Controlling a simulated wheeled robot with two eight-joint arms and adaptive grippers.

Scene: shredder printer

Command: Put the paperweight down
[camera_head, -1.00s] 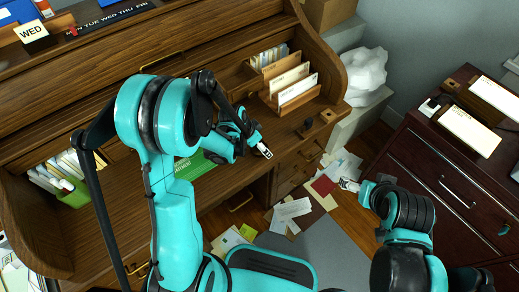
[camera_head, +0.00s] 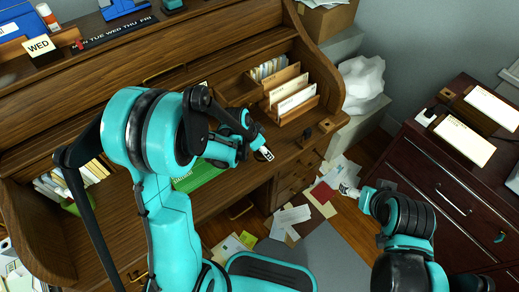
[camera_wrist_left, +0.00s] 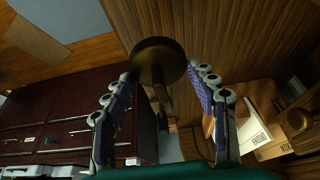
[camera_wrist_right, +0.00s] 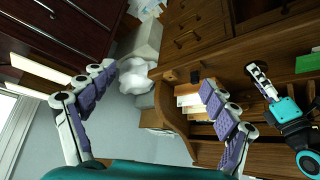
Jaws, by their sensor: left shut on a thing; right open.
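The paperweight (camera_wrist_left: 160,60) is a dark brass piece with a round disc and a stem, seen in the left wrist view. It sits between the fingers of my left gripper (camera_wrist_left: 160,75), which is shut on it. In the head view my left gripper (camera_head: 264,152) is over the right part of the rolltop desk (camera_head: 225,185). The paperweight cannot be made out there. My right gripper (camera_head: 348,192) is open and empty, over the floor between the desk and the dark cabinet. Its spread fingers also show in the right wrist view (camera_wrist_right: 158,77).
A wooden letter holder (camera_head: 296,104) stands at the desk's back right, with a small dark object (camera_head: 307,133) near it. A green item (camera_head: 200,176) lies under my left arm. Papers (camera_head: 290,216) litter the floor. A dark cabinet (camera_head: 425,185) stands at right.

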